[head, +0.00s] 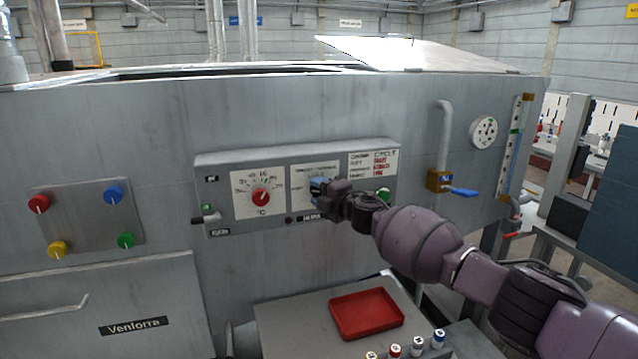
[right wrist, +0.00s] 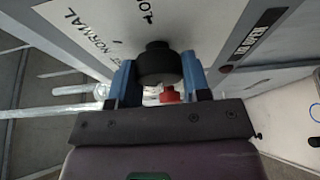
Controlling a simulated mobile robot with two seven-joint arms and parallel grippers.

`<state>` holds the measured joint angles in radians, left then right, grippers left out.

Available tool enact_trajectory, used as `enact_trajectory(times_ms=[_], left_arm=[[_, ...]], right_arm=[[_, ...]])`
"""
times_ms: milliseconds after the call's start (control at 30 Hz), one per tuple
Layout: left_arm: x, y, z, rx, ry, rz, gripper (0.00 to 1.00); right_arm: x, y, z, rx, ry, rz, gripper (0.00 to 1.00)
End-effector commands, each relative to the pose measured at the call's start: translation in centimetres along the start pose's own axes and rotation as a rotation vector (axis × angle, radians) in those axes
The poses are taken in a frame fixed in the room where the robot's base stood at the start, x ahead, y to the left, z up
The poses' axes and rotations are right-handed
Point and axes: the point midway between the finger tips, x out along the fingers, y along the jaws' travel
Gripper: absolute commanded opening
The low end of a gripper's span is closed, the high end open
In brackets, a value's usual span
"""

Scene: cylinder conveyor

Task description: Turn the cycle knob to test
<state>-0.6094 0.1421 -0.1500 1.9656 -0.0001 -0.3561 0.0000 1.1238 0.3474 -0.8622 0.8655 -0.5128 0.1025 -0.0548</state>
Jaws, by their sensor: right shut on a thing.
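My right gripper (head: 322,190) is at the front of the control panel (head: 255,160), over the middle white dial plate (head: 303,204). In the right wrist view, its two blue fingers (right wrist: 158,80) are shut on a round black knob (right wrist: 158,62), one finger on each side. The dial plate in the wrist view (right wrist: 100,20) carries the word NORMAL and another, partly hidden word. In the head view the gripper hides the knob, and I cannot tell which mark it points to. My left gripper is not in view.
A red knob (head: 261,197) on a °C dial is left of my gripper. A green button (head: 384,196) is close on the right. Several coloured buttons sit on a plate (head: 90,215) at the left. A red tray (head: 366,313) lies below on a grey surface.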

Motion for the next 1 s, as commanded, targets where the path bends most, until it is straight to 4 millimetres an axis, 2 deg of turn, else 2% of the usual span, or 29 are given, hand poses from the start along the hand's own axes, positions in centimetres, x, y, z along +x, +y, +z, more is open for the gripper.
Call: enact_trajectory(times_ms=[167,400,967,1000], left_arm=[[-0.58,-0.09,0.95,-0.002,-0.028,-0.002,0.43],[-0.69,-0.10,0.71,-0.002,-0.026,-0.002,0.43],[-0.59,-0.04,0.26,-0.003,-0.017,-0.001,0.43],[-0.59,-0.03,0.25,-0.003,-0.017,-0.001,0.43]], right_arm=[[-0.04,-0.05,0.07,-0.099,0.000,-0.042,0.20],[-0.03,-0.14,0.02,-0.173,-0.001,-0.073,0.20],[-0.02,-0.16,-0.03,-0.196,0.000,-0.082,0.20],[-0.02,-0.16,-0.04,-0.196,0.000,-0.082,0.50]])
